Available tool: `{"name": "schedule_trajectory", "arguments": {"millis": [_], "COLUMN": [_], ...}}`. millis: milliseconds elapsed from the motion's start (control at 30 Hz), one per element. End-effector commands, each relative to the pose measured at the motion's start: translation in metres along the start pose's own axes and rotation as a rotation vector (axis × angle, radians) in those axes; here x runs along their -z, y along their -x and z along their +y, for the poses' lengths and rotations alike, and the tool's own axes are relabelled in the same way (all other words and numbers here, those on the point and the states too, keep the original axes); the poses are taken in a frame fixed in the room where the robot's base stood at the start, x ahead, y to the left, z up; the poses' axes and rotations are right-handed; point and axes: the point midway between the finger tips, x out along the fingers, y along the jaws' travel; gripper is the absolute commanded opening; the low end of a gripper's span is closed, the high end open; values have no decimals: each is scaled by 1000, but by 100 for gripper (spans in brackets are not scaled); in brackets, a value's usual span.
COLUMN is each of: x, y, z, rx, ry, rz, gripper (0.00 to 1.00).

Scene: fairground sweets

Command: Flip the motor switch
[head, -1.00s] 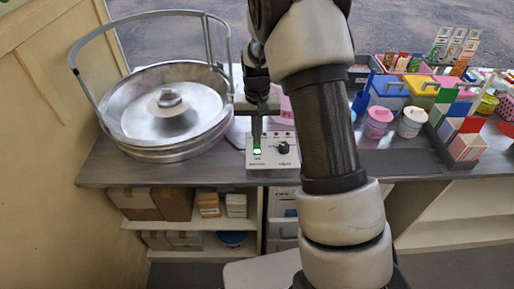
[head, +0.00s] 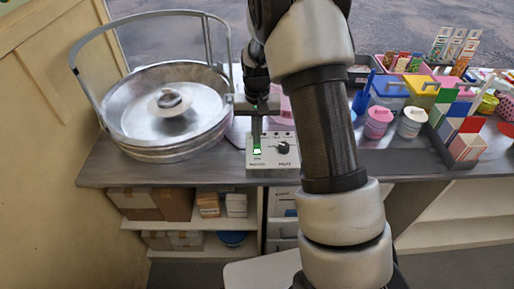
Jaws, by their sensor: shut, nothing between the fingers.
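The motor switch (head: 257,152) is a small rocker glowing green on the left of a pale control box (head: 272,163). A black knob (head: 283,147) sits to its right on the same box. The box stands on the grey counter, right of a round metal floss machine bowl (head: 150,137) with a hub (head: 170,101) in its middle. My gripper (head: 257,144) points down with its fingers shut and empty, the tips at or just above the switch. I cannot tell whether they touch it. My arm hides part of the counter to the right.
On the right of the counter stand pink and white tubs (head: 378,122), coloured boxes and a dark tray (head: 445,157). Shelves with cardboard boxes (head: 173,203) are below. A wooden wall (head: 45,150) bounds the left.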

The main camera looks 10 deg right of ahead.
Motion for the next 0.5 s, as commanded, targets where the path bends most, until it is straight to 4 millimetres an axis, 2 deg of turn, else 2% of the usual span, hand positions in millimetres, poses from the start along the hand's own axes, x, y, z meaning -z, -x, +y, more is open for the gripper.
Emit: {"name": "schedule_trajectory", "arguments": {"millis": [500], "x": [0], "y": [-7], "z": [0], "rx": [0], "ry": [0], "rz": [0], "gripper": [0]}}
